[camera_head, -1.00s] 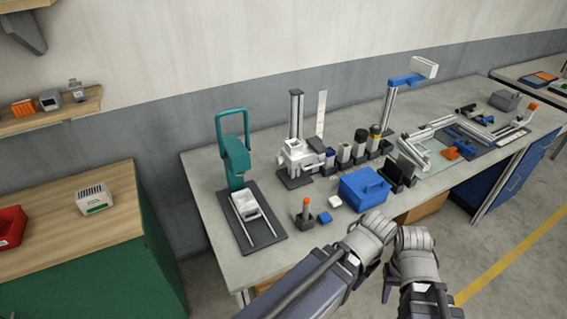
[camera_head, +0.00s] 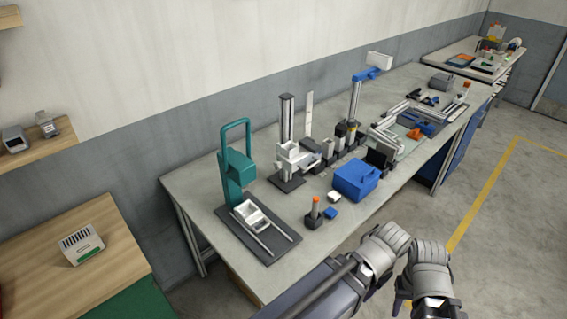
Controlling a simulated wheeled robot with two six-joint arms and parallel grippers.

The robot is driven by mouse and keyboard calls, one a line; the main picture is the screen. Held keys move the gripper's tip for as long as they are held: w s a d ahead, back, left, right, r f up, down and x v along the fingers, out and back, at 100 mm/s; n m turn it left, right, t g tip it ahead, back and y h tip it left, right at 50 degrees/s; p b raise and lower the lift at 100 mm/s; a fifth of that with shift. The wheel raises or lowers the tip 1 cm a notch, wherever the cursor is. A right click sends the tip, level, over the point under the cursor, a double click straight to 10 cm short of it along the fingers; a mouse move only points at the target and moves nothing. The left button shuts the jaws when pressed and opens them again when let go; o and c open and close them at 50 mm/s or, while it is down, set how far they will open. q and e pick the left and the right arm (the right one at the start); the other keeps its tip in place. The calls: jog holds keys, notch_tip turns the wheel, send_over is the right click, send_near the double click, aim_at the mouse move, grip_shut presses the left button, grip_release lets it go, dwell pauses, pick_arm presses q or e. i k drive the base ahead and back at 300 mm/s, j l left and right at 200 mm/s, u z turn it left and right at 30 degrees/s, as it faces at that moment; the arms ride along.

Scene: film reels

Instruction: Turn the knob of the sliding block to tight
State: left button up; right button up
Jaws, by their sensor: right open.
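A white sliding block (camera_head: 297,157) sits on an upright grey column (camera_head: 287,120) with a dark base, at the middle of the workbench. No knob on it can be made out at this size, so its setting cannot be told. My right gripper (camera_head: 403,290) is low in the view, in front of the bench and well apart from the block; it is open, with its fingers small and partly hidden by the arm. My left arm (camera_head: 375,255) is beside it, and its gripper's jaws cannot be made out. Neither arm touches anything on the bench.
A teal press (camera_head: 236,175) with a white tray stands left of the column. A blue box (camera_head: 355,182), an orange-topped post (camera_head: 315,213) and a small blue block (camera_head: 331,212) lie nearer the front edge. Several dark holders stand right of the column. Floor in front is free.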

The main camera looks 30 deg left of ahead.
aim_at(278, 165)
jog(key=j+z, duration=0.25)
jog(key=j, duration=0.25)
jog(key=j+z, duration=0.25)
jog(key=j, duration=0.25)
jog(key=k+j+z, duration=0.2)
jog(key=j, duration=0.3)
